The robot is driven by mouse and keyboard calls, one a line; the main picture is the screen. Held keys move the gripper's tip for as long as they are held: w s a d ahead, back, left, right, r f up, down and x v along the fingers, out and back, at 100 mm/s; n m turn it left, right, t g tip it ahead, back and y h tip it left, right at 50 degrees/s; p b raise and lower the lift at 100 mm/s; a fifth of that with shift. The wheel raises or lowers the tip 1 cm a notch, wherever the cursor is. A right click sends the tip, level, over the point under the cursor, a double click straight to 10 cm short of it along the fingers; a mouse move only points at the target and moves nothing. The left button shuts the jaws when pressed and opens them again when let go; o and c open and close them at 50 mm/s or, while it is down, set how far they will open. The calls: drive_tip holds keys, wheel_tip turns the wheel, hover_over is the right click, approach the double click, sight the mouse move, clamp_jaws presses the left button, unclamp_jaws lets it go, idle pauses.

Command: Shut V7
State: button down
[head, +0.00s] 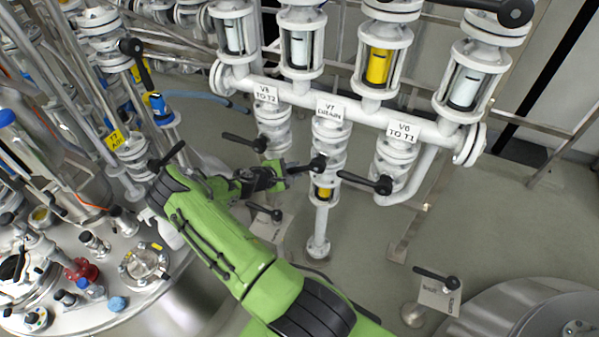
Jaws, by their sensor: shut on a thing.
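The V7 valve (330,140) is the middle of three white flanged valves under a horizontal pipe. Its tag (331,111) reads V7, with small blurred text below. V7's black lever (317,163) points left from its round hub, roughly level like its neighbours' levers. My gripper (287,171) reaches in from the left and is shut on the outer part of this lever, which the jaws partly hide.
V8's lever (243,141) sticks out left, just above my gripper. V6's lever (366,181) points left towards V7, close by on the right. Another black lever (265,212) is below my gripper. A steel vessel (140,265) with fittings stands at left. Floor (500,210) is open at right.

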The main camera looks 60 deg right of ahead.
drive_tip(key=r, duration=0.1)
drive_tip(key=w+r+m+t+p, duration=0.1)
drive_tip(key=r+m+t, duration=0.1)
drive_tip(key=shift+w+r+y, duration=0.25)
drive_tip(key=shift+w+y, duration=0.15)
drive_tip(key=shift+w+r+m+t+p, duration=0.2)
drive_tip(key=shift+r+m+t+p, duration=0.25)
drive_tip(key=shift+r+m+t, duration=0.7)
drive_tip(key=shift+r, duration=0.35)
drive_tip(key=c, duration=1)
unclamp_jaws()
drive_tip(key=shift+a+f+n, duration=0.1)
drive_tip(key=shift+f+n, duration=0.05)
drive_tip(key=shift+n, duration=0.1)
drive_tip(key=shift+s+y, duration=0.1)
drive_tip(key=shift+y, duration=0.2)
drive_tip(key=p+v, duration=0.1)
drive_tip(key=v, duration=1.4)
drive_tip(key=shift+s+a, duration=0.15)
drive_tip(key=shift+a, duration=0.25)
